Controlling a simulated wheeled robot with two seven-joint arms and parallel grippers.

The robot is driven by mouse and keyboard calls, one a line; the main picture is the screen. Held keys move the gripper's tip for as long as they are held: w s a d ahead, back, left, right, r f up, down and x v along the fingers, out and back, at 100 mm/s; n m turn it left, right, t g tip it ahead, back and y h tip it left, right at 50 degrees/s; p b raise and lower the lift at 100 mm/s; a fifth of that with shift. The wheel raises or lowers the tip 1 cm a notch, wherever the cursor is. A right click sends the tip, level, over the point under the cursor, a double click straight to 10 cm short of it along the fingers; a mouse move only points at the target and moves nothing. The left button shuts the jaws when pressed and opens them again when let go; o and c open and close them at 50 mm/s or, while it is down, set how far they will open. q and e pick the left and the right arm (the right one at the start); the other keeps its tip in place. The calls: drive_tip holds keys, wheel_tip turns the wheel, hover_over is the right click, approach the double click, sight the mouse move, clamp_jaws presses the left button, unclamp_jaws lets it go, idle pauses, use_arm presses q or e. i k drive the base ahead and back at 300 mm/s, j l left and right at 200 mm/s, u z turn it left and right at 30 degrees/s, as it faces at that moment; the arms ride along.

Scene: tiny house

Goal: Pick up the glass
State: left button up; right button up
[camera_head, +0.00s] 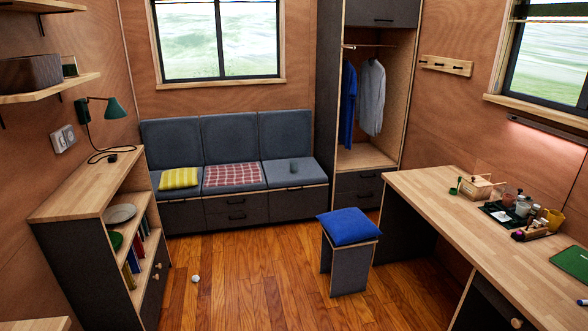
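Neither of my grippers is in view. A reddish see-through tumbler or jar (509,198) stands among containers on the desk (440,195) at the right. I cannot tell for sure which of these is the glass.
A stool with a blue cushion (349,226) stands between sofa and desk. A low bookshelf (90,185) lines the left wall. A small white object (195,279) lies on the wooden floor (250,290). The floor in the middle is otherwise mostly clear.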

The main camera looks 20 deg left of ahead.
sight(293, 164)
drive_tip(key=i+j+u, duration=0.35)
drive_tip(key=i, duration=0.25)
drive_tip(key=i+j+u, duration=0.35)
drive_tip(key=i, duration=0.3)
drive_tip(key=i+u, duration=0.4)
drive_tip(key=i, duration=2)
